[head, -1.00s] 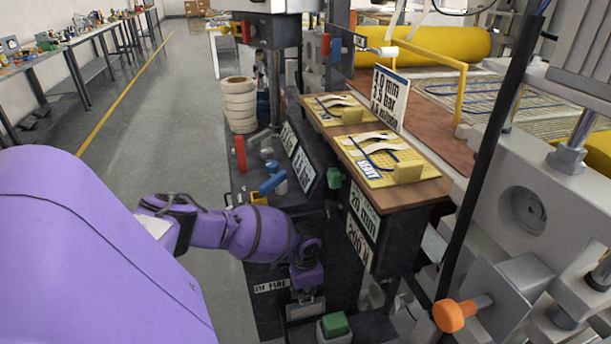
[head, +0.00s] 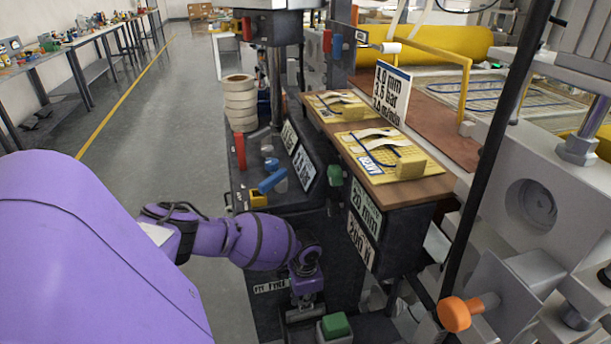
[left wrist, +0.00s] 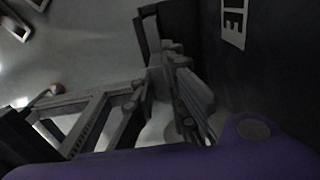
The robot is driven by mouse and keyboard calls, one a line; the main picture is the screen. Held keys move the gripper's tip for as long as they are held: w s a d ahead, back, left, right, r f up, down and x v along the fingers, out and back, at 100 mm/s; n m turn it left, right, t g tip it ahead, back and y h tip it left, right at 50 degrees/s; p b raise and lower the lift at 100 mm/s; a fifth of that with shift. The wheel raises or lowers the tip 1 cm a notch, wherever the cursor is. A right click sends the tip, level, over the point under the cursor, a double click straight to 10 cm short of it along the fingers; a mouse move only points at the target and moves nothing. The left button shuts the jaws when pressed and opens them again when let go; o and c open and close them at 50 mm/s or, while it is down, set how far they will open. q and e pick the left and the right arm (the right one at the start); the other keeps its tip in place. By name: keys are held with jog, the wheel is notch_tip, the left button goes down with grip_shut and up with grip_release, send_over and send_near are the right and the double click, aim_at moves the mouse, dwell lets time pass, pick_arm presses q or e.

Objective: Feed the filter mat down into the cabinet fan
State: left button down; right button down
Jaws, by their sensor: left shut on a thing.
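My left gripper (head: 305,302) points down low at the front of the dark machine, beside a label and left of a green block. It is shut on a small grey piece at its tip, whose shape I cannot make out. The left wrist view shows the dark gripper linkage (left wrist: 150,88) close to a dark panel with a white label; what it holds is unclear there. I cannot pick out a filter mat or a cabinet fan with certainty. My right gripper is not in view.
Two yellow mats (head: 376,158) with pale strips lie on a wooden-topped dark cabinet (head: 440,186). A green block (head: 335,325) sits right of my gripper, and an orange knob (head: 455,314) farther right. White rolls (head: 240,100) are stacked behind. Open floor lies left.

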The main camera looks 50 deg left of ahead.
pick_arm(q)
jog(key=shift+f+b, duration=0.6)
jog(key=shift+f, duration=0.4)
jog(key=c, duration=1.7)
grip_release()
notch_tip(320, 180, up, 12)
jog(key=shift+f, duration=0.1)
